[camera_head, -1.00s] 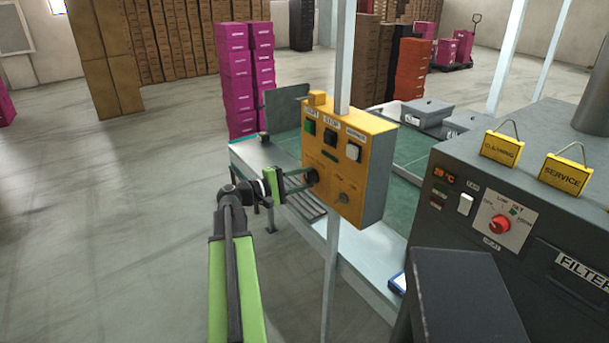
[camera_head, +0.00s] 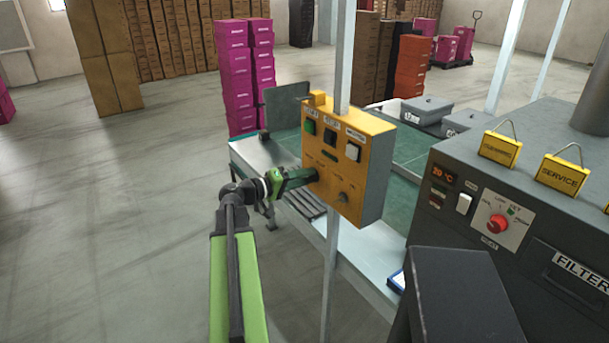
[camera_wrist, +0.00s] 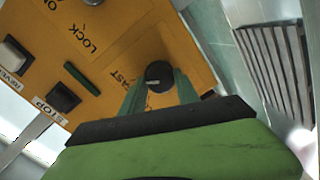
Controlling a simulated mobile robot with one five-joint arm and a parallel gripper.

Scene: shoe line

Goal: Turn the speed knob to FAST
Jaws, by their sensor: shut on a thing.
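The yellow control box (camera_head: 350,150) is fixed on a pale post. Its black speed knob (camera_wrist: 159,75) sits between the two green fingers of my gripper (camera_wrist: 160,92) in the wrist view. A light mark shows on the knob's face, and the word FAST is printed beside it. In the head view my gripper (camera_head: 312,175) reaches the lower left of the box front and hides the knob. It is shut on the knob. A second small knob (camera_head: 343,197) sits lower right on the same face.
The box also bears a green button (camera_head: 310,127), a black button (camera_head: 330,137) and a white button (camera_head: 352,153). A grey machine (camera_head: 480,215) with a red dial (camera_head: 498,224) stands at right. The conveyor table (camera_head: 365,265) lies behind the post. Open floor is at left.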

